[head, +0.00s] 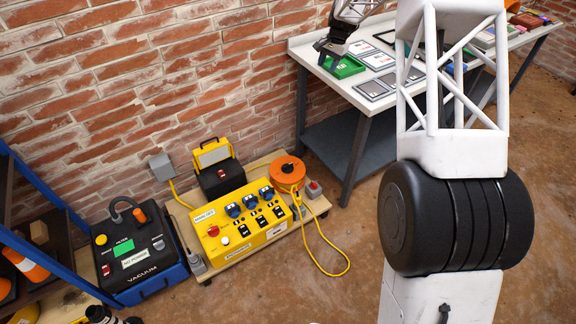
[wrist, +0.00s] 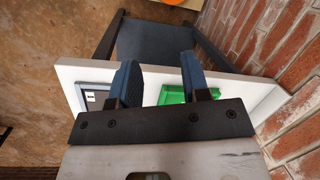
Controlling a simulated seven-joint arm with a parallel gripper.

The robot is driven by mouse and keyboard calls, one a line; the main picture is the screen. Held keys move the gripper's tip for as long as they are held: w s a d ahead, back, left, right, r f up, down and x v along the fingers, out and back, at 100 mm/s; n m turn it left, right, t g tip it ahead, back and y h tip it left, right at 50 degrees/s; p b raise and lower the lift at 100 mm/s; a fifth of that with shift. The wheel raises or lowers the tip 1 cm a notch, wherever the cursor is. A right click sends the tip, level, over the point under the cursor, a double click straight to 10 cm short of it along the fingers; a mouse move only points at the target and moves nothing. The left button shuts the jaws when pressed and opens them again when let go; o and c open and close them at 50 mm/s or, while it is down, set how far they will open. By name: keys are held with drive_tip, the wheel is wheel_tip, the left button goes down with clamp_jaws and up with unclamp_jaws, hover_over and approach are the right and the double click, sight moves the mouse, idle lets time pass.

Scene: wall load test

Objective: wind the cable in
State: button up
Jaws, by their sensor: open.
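An orange cable reel (head: 287,172) sits at the right end of a low wooden trolley by the brick wall. A yellow cable (head: 335,272) runs from it and hangs in a loop over the trolley's edge to the floor. The reel shows as an orange piece at the top edge of the wrist view (wrist: 176,2). My gripper (head: 322,45) is above the white table's left end, well apart from the reel. In the wrist view its two fingers (wrist: 160,78) are spread with nothing between them, over the tabletop.
The white table (head: 330,70) holds a green tray (head: 344,67) and several framed panels. A yellow power box (head: 240,226) with blue sockets fills the trolley's front. A vacuum unit (head: 138,255) stands left. My arm hides part of the table.

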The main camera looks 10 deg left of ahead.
drive_tip(key=w+a+f, duration=0.3)
drive_tip(key=a+f, duration=0.1)
drive_tip(key=f, duration=0.3)
drive_tip(key=w+a+f, duration=0.3)
drive_tip(key=w+f, duration=0.1)
drive_tip(key=f, duration=0.3)
drive_tip(key=m+g, duration=0.2)
drive_tip(key=m, duration=0.3)
hover_over(288, 165)
drive_tip(key=w+d, duration=0.2)
drive_tip(key=shift+y, duration=0.4)
drive_tip(key=f, duration=4.6)
drive_tip(key=shift+w, duration=0.2)
drive_tip(key=shift+f, duration=0.2)
drive_tip(key=shift+s+f, duration=0.1)
drive_tip(key=shift+f, duration=0.05)
drive_tip(key=shift+x, duration=3.8)
